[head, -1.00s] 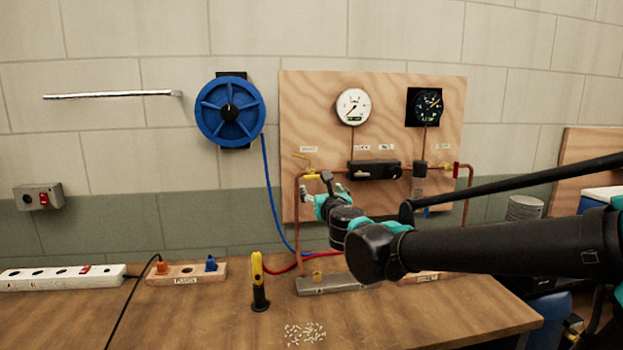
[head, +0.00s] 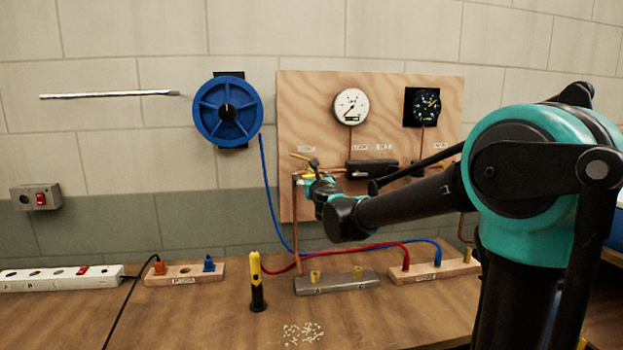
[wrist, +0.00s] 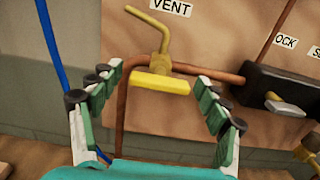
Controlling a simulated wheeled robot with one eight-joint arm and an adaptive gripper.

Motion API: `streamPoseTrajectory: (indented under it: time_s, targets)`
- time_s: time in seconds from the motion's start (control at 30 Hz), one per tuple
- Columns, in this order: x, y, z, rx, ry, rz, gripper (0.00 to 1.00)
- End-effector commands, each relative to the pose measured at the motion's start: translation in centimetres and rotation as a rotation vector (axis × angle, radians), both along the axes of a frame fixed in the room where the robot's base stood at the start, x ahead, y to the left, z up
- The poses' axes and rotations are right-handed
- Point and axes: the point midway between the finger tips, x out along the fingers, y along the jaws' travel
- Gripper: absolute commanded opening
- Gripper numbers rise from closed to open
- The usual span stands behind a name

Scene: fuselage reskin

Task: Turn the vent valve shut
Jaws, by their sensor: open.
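The vent valve has a yellow bar handle (wrist: 160,82) and a bent yellow spout (wrist: 151,27) below the VENT label (wrist: 171,6). It sits on a copper pipe, and its handle lies roughly level in the wrist view. In the head view its spout (head: 300,156) shows at the board's left side, and the rest is partly hidden by my gripper (head: 314,178). In the wrist view my gripper (wrist: 157,80) is open, one finger at each side of the handle. Gaps show between the fingers and the handle ends; I cannot tell the depth between them.
A black block (wrist: 270,92) with a grey lever sits to the right on the pipe. Two gauges (head: 351,106) are above on the wooden board (head: 300,100). A blue hose (head: 268,190) hangs to the left. The bench below holds socket blocks and a yellow-black tool (head: 256,282).

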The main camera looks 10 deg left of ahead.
Motion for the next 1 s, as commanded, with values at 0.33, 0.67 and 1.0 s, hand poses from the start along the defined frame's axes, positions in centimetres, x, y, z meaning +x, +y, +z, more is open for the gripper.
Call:
streamPoseTrajectory:
  time_s: [0.33, 0.67, 1.0]
  targets:
    - [0.28, 0.07, -0.01, 0.000, 0.000, 0.000, 0.76]
    - [0.27, 0.07, 0.00, 0.000, 0.000, 0.000, 0.35]
    - [0.26, 0.07, 0.00, 0.025, 0.007, 0.000, 0.25]
